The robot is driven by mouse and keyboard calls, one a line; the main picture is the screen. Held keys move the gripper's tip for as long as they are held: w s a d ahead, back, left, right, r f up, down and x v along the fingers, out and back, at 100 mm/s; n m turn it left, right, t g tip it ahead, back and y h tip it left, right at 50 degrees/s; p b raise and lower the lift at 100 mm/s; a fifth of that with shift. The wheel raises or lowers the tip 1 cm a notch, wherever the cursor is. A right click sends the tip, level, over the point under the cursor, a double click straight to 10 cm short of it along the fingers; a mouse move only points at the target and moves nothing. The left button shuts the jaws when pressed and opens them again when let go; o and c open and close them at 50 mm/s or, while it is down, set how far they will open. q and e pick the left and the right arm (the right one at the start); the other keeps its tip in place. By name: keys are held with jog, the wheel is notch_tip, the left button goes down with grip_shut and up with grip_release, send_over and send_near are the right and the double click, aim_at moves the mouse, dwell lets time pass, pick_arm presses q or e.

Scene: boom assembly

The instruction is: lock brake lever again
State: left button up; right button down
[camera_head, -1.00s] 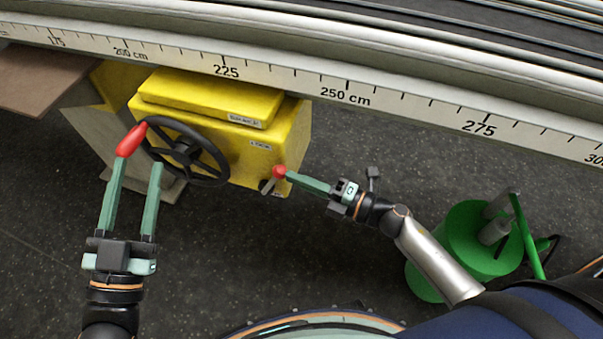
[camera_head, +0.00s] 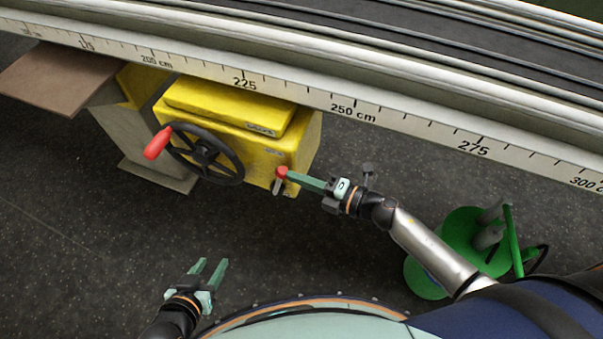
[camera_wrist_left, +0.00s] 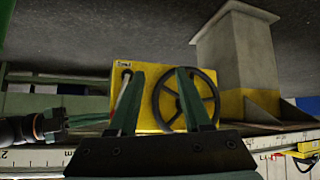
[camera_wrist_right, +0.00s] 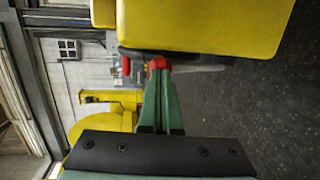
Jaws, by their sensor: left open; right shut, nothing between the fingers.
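The brake lever, with a red knob (camera_head: 282,172) and a short grey shaft, sits at the lower right front of the yellow box (camera_head: 290,150). My right gripper (camera_head: 290,174) is shut, its fingertips touching or right beside the knob. In the right wrist view the red knob (camera_wrist_right: 159,62) shows at the tips of the closed fingers, beside the box (camera_wrist_right: 200,25). The black handwheel (camera_head: 206,153) with its red handle (camera_head: 158,143) is on the box's left front. My left gripper (camera_head: 209,264) is open and empty, low and well away from the box.
A long rail with a centimetre scale (camera_head: 400,118) runs above and behind the box. A brown board (camera_head: 58,77) juts out at the left. A green round stand (camera_head: 450,245) is at the right. The dark floor between is clear.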

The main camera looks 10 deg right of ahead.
aim_at(284, 171)
jog(key=shift+w+a+r+h+p, duration=0.3)
jog(key=shift+a+r+p, duration=0.15)
jog(key=shift+p, duration=0.8)
jog(key=shift+w+a+r+g+h+p, duration=0.2)
jog(key=shift+g+h+p, duration=0.15)
jog(key=shift+p, duration=0.25)
jog(key=shift+w+a+p, duration=0.2)
jog(key=shift+a+p, duration=0.2)
jog(key=shift+p, duration=0.25)
jog(key=shift+w+a, duration=0.2)
jog(key=shift+a, duration=0.1)
jog(key=shift+a+r+p, duration=0.1)
jog(key=shift+p, duration=0.2)
jog(key=shift+r, duration=0.1)
